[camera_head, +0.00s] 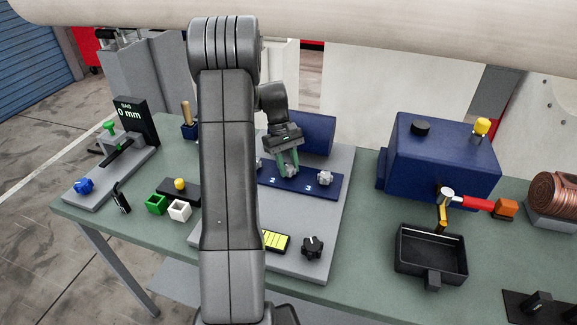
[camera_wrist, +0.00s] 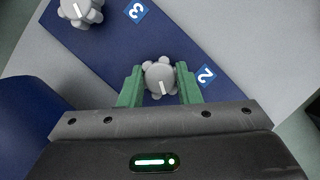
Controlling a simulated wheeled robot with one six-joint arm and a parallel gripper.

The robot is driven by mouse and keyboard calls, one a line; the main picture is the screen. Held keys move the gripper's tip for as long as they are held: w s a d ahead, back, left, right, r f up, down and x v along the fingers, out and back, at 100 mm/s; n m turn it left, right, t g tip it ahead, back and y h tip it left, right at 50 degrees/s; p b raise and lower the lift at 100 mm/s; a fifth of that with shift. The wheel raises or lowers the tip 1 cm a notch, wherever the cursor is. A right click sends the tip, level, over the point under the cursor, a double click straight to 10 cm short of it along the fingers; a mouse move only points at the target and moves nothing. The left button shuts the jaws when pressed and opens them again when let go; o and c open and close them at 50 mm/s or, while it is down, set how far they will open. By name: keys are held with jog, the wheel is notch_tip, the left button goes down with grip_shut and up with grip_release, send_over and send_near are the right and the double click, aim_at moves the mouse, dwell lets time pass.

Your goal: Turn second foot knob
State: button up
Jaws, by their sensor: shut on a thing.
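Grey lobed foot knobs stand in a row on a dark blue plate (camera_head: 308,187). The middle knob (camera_head: 291,171) is between the green fingers of my gripper (camera_head: 289,160), which are shut on it from two sides. In the wrist view this knob (camera_wrist: 159,79) sits between the fingertips beside a blue label "2", and its white mark is nearly upright, slightly tilted. Another knob (camera_wrist: 80,10) with label "3" is at the top left there; it is the right knob (camera_head: 325,178) in the head view. The left knob (camera_head: 259,165) is partly hidden by my arm.
The plate lies on a grey base with a yellow display (camera_head: 276,241) and a black knob (camera_head: 312,246). A blue box (camera_head: 440,160), black tray (camera_head: 430,256) and hammer (camera_head: 470,201) are at right. A "0 mm" sag gauge (camera_head: 130,115) stands at left.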

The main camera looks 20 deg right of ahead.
jog(key=shift+n, duration=0.4)
jog(key=o, duration=1)
jog(key=b+v, duration=0.1)
jog(key=v, duration=1.3)
jog(key=shift+s+a, duration=0.1)
jog(key=shift+s, duration=0.05)
jog(key=p+x, duration=0.1)
jog(key=x, duration=1.3)
